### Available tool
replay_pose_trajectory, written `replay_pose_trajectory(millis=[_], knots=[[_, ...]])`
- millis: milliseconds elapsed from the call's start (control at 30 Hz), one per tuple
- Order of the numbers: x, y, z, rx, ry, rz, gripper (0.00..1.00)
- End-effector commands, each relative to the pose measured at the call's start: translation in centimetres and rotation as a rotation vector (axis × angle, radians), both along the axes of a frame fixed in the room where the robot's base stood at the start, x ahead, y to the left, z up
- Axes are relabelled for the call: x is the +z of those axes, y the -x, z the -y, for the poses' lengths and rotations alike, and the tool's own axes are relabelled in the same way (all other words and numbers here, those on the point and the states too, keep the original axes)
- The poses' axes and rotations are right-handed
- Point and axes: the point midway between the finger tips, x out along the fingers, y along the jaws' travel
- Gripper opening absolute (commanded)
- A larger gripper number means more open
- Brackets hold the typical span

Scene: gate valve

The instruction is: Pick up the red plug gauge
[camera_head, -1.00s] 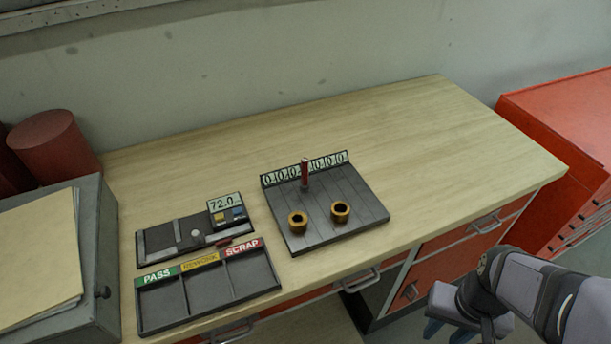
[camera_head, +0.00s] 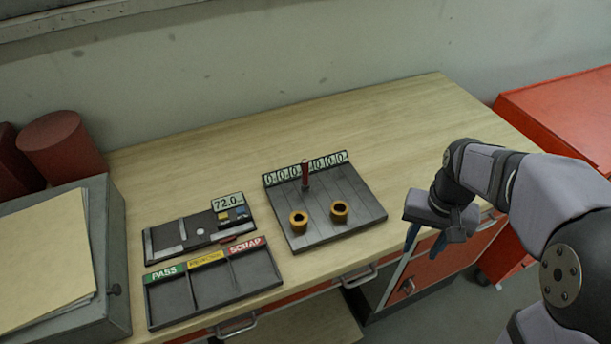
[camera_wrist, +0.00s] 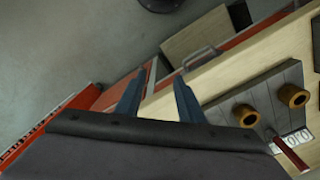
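The red plug gauge (camera_head: 305,174) stands upright on the dark grooved plate (camera_head: 357,204), near its back edge by a row of number tiles. It also shows in the wrist view (camera_wrist: 290,154) at the lower right, partly cut by the frame edge. My gripper (camera_head: 425,243) is in front of the bench's front edge, to the right of the plate and well apart from the gauge. In the wrist view its two blue fingers (camera_wrist: 158,92) are spread with nothing between them.
Two brass rings (camera_head: 299,221) (camera_head: 340,211) sit at the front of the plate. A gauge block with a 72.0 display (camera_head: 228,201) and a PASS/REWORK/SCRAP tray (camera_head: 166,305) lie to the left. A grey box (camera_head: 118,250) stands far left. The bench's back right (camera_head: 400,115) is clear.

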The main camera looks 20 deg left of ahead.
Motion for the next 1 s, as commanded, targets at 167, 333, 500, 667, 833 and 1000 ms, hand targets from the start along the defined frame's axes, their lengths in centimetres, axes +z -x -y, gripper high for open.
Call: replay_pose_trajectory(millis=[167,333,500,667,833,1000], knots=[[3.5,-5.2,-6.1,0.032,-0.001,0.003,0.35],[5.9,-8.5,-12.5,0.056,-0.002,0.007,0.35],[7.7,-10.1,-19.2,0.081,-0.004,0.01,0.35],[8.7,-10.1,-24.8,0.099,-0.006,0.014,0.35],[9.2,-9.5,-28.6,0.11,-0.009,0.016,0.35],[7.9,-9.0,-29.9,0.137,-0.002,0.0,0.35]])
